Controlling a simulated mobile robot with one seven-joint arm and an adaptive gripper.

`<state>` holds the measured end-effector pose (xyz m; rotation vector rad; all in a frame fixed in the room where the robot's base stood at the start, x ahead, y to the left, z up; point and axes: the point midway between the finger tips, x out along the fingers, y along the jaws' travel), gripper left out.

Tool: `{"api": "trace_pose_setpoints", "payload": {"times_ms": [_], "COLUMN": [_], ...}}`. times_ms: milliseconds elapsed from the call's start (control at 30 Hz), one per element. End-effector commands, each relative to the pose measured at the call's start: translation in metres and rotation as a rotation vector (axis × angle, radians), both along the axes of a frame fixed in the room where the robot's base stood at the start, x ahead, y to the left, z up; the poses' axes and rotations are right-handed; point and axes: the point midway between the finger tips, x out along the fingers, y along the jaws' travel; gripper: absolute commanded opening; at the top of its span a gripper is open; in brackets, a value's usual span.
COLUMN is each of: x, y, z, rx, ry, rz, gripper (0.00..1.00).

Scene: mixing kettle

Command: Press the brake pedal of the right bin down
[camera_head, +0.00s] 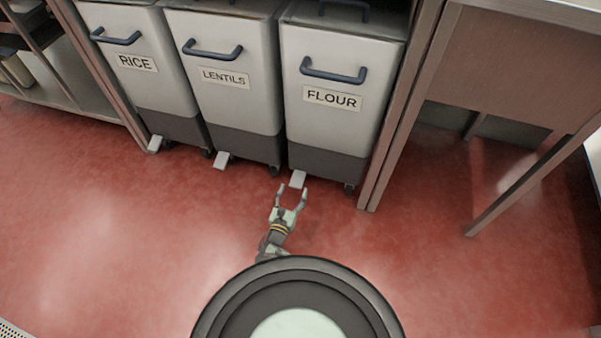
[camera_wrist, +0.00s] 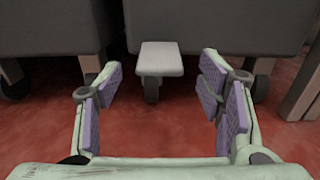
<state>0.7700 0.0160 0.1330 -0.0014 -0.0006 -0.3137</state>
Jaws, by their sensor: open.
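The right bin (camera_head: 338,84) is white with a dark grey base and a FLOUR label. Its brake pedal (camera_head: 298,179) is a small light plate sticking out at the lower left front. In the wrist view the pedal (camera_wrist: 160,59) is a pale plate ahead, above a dark caster wheel. My gripper (camera_head: 291,191) is open and empty, low in front of the pedal. In the wrist view its purple-padded fingers (camera_wrist: 163,80) spread to either side of the pedal's line. Whether a fingertip touches the pedal cannot be told; the wrist view shows it apart.
The LENTILS bin (camera_head: 226,79) and the RICE bin (camera_head: 140,68) stand to the left, each with its own pedal. A metal frame post (camera_head: 400,110) stands close on the right of the FLOUR bin. The red floor (camera_head: 150,225) in front is clear.

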Motion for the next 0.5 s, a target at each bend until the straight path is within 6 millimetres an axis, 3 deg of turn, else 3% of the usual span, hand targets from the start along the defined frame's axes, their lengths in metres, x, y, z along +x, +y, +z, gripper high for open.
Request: {"api": "trace_pose_setpoints", "payload": {"times_ms": [233,500], "x": [0.030,0.032], "y": [-0.010,-0.010], "z": [-0.002,0.000], "rx": [0.000,0.001], "ry": [-0.002,0.000], "rz": [-0.002,-0.001], "gripper": [0.62,0.62]}}
